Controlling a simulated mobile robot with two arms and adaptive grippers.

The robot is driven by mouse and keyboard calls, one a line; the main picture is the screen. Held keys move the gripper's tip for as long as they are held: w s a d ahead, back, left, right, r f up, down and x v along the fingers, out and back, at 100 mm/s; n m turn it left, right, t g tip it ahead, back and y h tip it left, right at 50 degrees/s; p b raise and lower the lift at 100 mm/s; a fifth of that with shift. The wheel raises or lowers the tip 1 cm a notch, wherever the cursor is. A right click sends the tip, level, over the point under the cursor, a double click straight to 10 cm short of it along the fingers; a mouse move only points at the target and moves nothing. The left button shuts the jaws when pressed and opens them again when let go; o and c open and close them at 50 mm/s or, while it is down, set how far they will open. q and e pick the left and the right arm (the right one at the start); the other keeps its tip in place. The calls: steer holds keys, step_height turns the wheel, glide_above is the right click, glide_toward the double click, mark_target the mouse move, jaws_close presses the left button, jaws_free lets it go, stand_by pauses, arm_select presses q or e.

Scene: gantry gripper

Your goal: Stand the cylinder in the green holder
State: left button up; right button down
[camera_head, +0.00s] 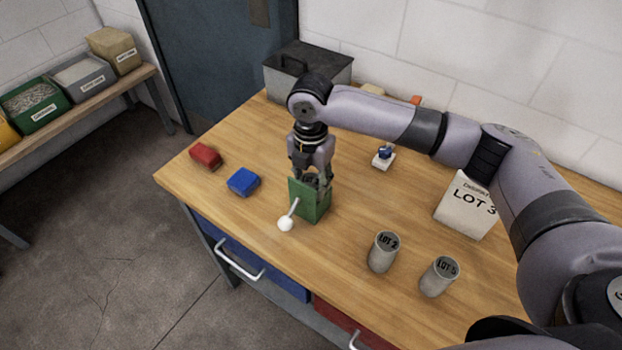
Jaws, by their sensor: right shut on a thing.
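The green holder (311,205) stands on the wooden workbench, left of its middle. A thin rod with a white ball knob (286,224) sticks out at its front left. My right gripper (313,182) points down at the holder's top, with its fingers shut. The piece between the fingers, seemingly the cylinder, is small, dark and mostly hidden by the fingers and the holder. I cannot tell how deep it sits or whether it touches the holder. My left gripper is not in view.
Two grey canisters, LOT 2 (383,252) and LOT 5 (439,277), stand at front right on the bench (345,225). A blue block (243,182) and a red block (205,157) lie left. A grey box (309,72) and a LOT 3 bag (466,206) stand farther back.

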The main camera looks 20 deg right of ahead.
steer(key=shift+f, duration=0.1)
steer(key=shift+s+f, duration=0.25)
steer(key=shift+f, duration=0.15)
steer(key=c, duration=1.3)
jaws_free()
steer(key=shift+s+f, duration=0.1)
steer(key=o, duration=0.4)
steer(key=shift+w+f, duration=0.2)
steer(key=shift+c, duration=0.2)
steer(key=shift+r, duration=0.15)
step_height(320, 180, up, 14)
steer(key=b, duration=0.2)
steer(key=shift+f, duration=0.25)
steer(key=shift+f, duration=0.15)
